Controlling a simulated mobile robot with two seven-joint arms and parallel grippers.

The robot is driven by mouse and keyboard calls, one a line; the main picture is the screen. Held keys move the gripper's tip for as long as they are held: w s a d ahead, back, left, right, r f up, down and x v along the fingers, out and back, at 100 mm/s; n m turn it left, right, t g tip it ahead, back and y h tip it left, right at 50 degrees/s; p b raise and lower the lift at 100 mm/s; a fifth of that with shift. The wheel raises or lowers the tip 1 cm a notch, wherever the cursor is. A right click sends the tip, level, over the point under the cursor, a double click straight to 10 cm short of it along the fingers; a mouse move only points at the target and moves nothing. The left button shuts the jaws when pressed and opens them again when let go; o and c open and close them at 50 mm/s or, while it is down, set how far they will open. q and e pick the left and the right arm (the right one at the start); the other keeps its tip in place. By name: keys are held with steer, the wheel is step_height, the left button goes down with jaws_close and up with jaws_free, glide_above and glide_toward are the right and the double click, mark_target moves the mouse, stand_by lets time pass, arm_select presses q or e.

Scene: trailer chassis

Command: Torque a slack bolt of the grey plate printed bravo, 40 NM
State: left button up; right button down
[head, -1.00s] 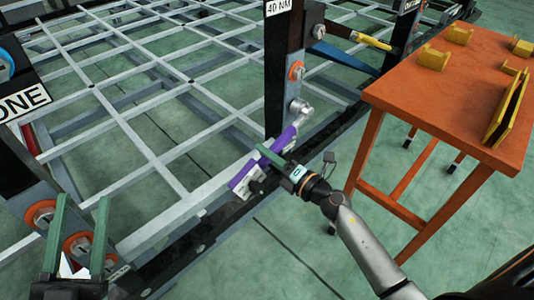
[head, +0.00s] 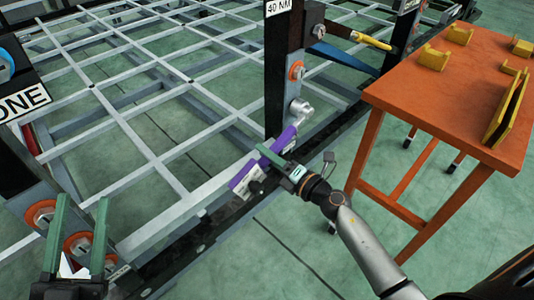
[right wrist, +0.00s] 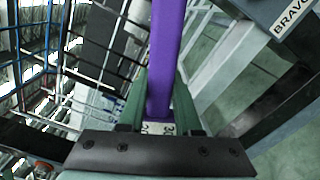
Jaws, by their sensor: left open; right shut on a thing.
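A purple torque wrench (head: 284,140) is held in my right gripper (head: 268,157), which is shut on its handle. The wrench's metal head (head: 301,110) is at the lower bolt position of a dark post, covering what is there; I cannot tell how well it is seated. A label reading 40 NM (head: 278,7) is on the post above. In the right wrist view the purple wrench (right wrist: 167,55) runs between the green fingers, and a grey plate printed BRAVO (right wrist: 275,15) shows at the top right. My left gripper (head: 82,200) is open and empty at the lower left.
A bolt with an orange washer (head: 297,71) sits above the wrench head. An orange table (head: 440,90) with yellow parts stands at right. The grey chassis grid (head: 150,120) fills the back.

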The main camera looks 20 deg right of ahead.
steer(key=shift+r, duration=0.2)
stand_by(0.4)
steer(key=shift+s+a+r+m+p, duration=0.1)
steer(key=shift+a+r+m+p, duration=0.1)
steer(key=shift+r+m+p, duration=0.55)
steer(key=shift+a+r+m+p, duration=0.15)
steer(key=shift+r+p, duration=0.25)
steer(key=shift+p, duration=0.75)
steer(key=shift+s+a+r+m+p, duration=0.1)
steer(key=shift+a+r+m+p, duration=0.1)
steer(key=shift+r+m+p, duration=1.25)
steer(key=shift+f+n+p, duration=0.3)
steer(key=shift+n+p, duration=0.05)
steer(key=shift+n, duration=0.2)
steer(key=shift+r+m+p, duration=0.9)
steer(key=shift+r+p, duration=0.4)
steer(key=shift+p, duration=0.5)
